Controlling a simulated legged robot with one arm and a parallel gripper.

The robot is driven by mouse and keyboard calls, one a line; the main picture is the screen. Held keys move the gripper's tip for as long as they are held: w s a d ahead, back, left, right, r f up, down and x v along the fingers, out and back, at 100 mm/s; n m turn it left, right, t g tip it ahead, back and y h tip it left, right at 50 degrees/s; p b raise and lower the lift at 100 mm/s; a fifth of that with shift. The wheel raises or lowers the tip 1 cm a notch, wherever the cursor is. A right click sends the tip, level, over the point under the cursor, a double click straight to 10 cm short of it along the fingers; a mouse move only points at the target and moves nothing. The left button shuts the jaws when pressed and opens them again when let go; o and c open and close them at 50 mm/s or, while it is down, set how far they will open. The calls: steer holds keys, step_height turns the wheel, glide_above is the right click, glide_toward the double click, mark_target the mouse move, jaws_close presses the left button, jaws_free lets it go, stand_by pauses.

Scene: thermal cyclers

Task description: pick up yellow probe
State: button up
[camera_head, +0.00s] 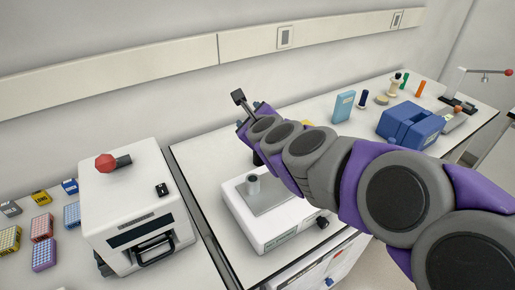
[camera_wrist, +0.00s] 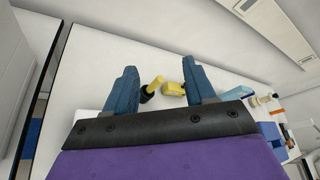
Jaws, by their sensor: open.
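My gripper (camera_wrist: 159,66) is open and empty, its two blue fingers wide apart in the wrist view. Between the fingers in that view are two yellow things on the white bench. One is a slim yellow piece with a dark end (camera_wrist: 154,83), probably the yellow probe. The other is a wider yellow piece (camera_wrist: 174,89) close to the right finger. A bit of yellow (camera_head: 307,123) shows behind my arm in the head view. In the head view my gripper (camera_head: 248,103) is raised over the bench towards the back wall, and my arm hides much of the bench.
A white balance-like device (camera_head: 270,235) stands below my arm, with a white machine with a red knob (camera_head: 131,220) to its left. Colored tube racks (camera_head: 42,228) are at far left. A blue case (camera_head: 409,125) and small bottles stand at right.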

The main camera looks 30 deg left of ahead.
steer(key=a+f+m+t+h, duration=0.3)
steer(key=f+m+h, duration=0.4)
steer(key=f+m, duration=0.65)
steer(key=shift+m, duration=0.85)
steer(key=p+x, duration=0.2)
steer(key=x, duration=0.3)
steer(key=r+p+x, duration=0.1)
steer(key=p+x, duration=0.2)
steer(key=x, duration=0.2)
steer(key=p+x, duration=0.3)
steer(key=x, duration=0.2)
steer(key=shift+w+a+r, duration=0.1)
steer(key=shift+w+r, duration=0.2)
steer(key=shift+w, duration=0.2)
steer(key=shift+w+d+f+p, duration=0.25)
steer(key=shift+w+p, duration=0.3)
steer(key=shift+p, duration=0.25)
steer(key=shift+a+f+t, duration=0.1)
steer(key=shift+a+t, duration=0.1)
steer(key=shift+t, duration=0.1)
jaws_close()
